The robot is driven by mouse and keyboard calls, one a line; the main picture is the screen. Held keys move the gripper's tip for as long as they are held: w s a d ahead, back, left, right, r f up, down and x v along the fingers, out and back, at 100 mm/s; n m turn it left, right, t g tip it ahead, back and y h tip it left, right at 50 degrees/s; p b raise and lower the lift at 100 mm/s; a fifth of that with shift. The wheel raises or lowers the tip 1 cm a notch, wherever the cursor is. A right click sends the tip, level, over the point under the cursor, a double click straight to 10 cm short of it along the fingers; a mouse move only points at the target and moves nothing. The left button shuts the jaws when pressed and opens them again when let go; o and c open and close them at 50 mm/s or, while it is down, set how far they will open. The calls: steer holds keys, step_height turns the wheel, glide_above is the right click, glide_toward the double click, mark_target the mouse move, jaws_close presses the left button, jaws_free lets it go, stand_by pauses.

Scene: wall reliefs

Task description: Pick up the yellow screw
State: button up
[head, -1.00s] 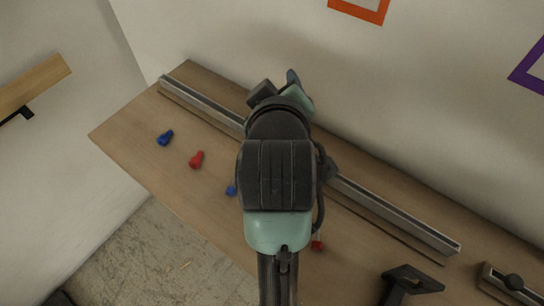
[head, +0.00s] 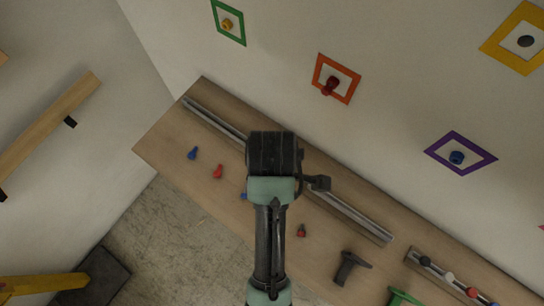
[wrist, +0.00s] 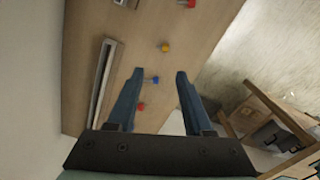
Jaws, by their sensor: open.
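In the wrist view, a small yellow screw (wrist: 165,47) lies on the wooden table, just beyond my fingertips in the picture. My gripper (wrist: 160,73) is open and empty, its two dark fingers spread above the table. A blue screw (wrist: 153,79) shows between the fingers, below them, and a red screw (wrist: 141,106) shows nearer the palm. In the head view my arm covers the middle of the table (head: 165,145), and I see neither the fingertips nor the yellow screw on the table.
Blue (head: 192,153) and red (head: 218,171) screws lie at the table's left; another red screw (head: 301,231) lies right of my arm. A metal rail (head: 350,212) runs along the wall side. A black tool (head: 350,265) lies at right. Coloured frames, including an orange one (head: 348,97), hang on the wall.

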steer(key=f, duration=0.7)
steer(key=shift+s+f, duration=0.2)
steer(key=f, duration=0.1)
steer(key=f+p, duration=0.1)
steer(key=f, duration=0.2)
steer(key=shift+s+a+f+p, duration=0.1)
steer(key=shift+s+f+p, duration=0.05)
steer(key=shift+s+p, duration=0.2)
steer(key=shift+f, duration=0.55)
jaws_close()
